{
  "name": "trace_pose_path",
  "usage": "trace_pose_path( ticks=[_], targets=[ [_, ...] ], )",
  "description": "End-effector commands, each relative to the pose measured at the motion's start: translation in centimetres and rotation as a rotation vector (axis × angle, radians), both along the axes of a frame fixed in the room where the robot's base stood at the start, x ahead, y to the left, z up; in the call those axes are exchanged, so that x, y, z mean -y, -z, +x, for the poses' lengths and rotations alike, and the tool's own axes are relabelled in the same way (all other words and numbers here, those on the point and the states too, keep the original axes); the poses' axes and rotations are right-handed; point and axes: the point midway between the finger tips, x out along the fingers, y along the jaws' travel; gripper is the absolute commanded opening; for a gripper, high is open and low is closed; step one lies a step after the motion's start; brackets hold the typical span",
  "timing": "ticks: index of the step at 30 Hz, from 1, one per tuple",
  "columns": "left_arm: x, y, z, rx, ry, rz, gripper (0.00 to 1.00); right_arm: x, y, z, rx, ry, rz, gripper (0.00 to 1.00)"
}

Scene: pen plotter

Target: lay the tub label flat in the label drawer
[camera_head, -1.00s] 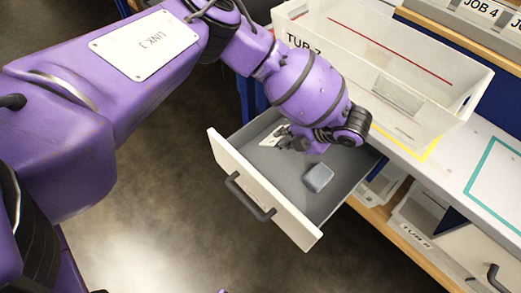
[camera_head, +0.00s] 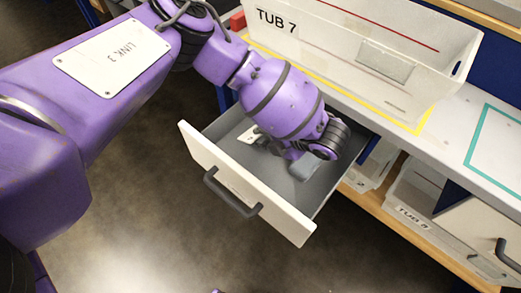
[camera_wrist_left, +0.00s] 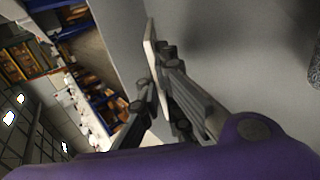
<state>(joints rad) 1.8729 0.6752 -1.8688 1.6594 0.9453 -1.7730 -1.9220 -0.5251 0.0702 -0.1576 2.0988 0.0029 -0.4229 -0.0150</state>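The tub label (camera_head: 250,134) is a small pale card with dark marks, low inside the open drawer towards its left side. It also shows nearly edge-on between the fingers in the left wrist view (camera_wrist_left: 151,50). My left gripper (camera_head: 264,141) reaches down into the drawer and is shut on the label; its wrist hides part of the drawer. The label drawer (camera_head: 240,178) has a white front, a dark handle and a grey inside. I cannot tell whether the label touches the drawer floor. My right gripper is not in view.
A clear tub marked TUB 7 (camera_head: 276,20) stands on the worktop (camera_head: 455,128) above. Another tub (camera_head: 425,220) is on the shelf to the right. The floor before the drawer is clear.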

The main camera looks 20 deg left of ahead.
Motion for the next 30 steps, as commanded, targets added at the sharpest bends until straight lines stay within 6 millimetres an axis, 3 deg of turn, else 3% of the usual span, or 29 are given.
trace_pose_path(
  ticks=[1, 9, 17, 21, 30],
  targets=[
    [0.0, 1.4, -0.1, -0.004, 0.0, 0.0, 0.0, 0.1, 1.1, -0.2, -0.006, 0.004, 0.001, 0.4],
    [0.0, 3.4, 0.0, 0.0, -0.002, 0.0, 0.0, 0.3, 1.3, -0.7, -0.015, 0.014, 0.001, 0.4],
    [0.0, 3.5, 0.0, 0.001, -0.002, 0.0, 0.0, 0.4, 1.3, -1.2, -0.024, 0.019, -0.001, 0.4],
    [0.0, 3.5, 0.0, 0.001, -0.002, 0.0, 0.17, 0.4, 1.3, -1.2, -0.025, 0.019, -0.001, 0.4],
    [0.1, 3.4, 0.0, 0.001, -0.002, 0.0, 0.17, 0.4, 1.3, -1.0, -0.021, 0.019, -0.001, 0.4]
  ],
)
